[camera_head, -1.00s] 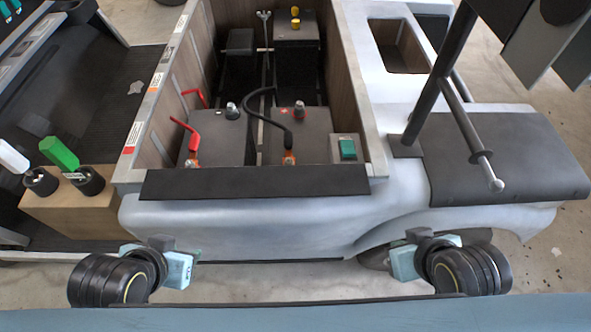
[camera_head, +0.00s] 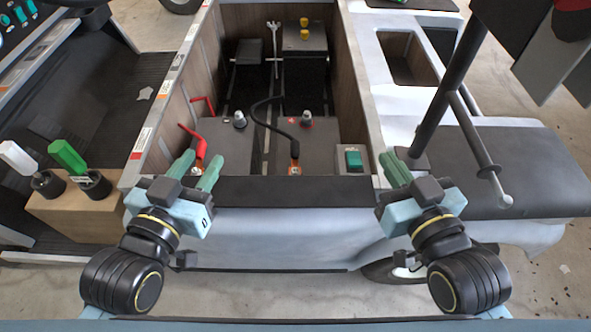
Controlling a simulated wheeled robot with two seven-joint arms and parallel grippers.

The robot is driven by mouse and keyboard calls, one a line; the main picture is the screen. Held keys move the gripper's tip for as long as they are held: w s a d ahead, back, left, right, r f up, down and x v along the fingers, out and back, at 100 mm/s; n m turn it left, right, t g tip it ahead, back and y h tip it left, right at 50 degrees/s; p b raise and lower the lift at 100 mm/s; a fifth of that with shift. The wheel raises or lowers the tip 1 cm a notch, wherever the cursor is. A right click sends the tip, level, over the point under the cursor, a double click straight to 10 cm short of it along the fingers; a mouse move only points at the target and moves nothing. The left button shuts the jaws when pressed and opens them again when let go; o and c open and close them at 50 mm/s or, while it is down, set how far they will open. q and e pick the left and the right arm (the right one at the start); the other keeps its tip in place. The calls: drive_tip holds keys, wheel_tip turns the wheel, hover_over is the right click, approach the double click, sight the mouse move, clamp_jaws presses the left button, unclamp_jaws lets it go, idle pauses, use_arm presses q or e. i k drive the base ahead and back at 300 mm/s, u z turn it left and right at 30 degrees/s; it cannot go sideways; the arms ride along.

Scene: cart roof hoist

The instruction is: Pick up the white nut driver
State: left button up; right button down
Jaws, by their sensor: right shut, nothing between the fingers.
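The white nut driver (camera_head: 16,157) shows its white handle at the far left of the head view, leaning up and left. Its lower end is in a black round holder (camera_head: 47,184) on a wooden block (camera_head: 85,213), so its shaft is hidden. A green-handled driver (camera_head: 67,157) stands just to its right in a second holder. My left gripper (camera_head: 202,157) is open and empty, well to the right of both drivers, near the cart's front-left corner. My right gripper (camera_head: 392,157) is shut and empty by the cart's front-right corner.
The open battery bay (camera_head: 262,190) of the cart lies between and beyond my grippers, with red and black cables inside. A dark post (camera_head: 447,85) rises at the right. A dark ribbed mat (camera_head: 110,85) lies behind the wooden block.

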sight(10, 153)
drive_tip(key=u, duration=0.3)
drive_tip(key=k, duration=0.75)
drive_tip(key=u, duration=1.15)
drive_tip(key=i, duration=0.5)
drive_tip(key=u, duration=1.1)
drive_tip(key=i, duration=1.45)
drive_tip(key=z, duration=2.05)
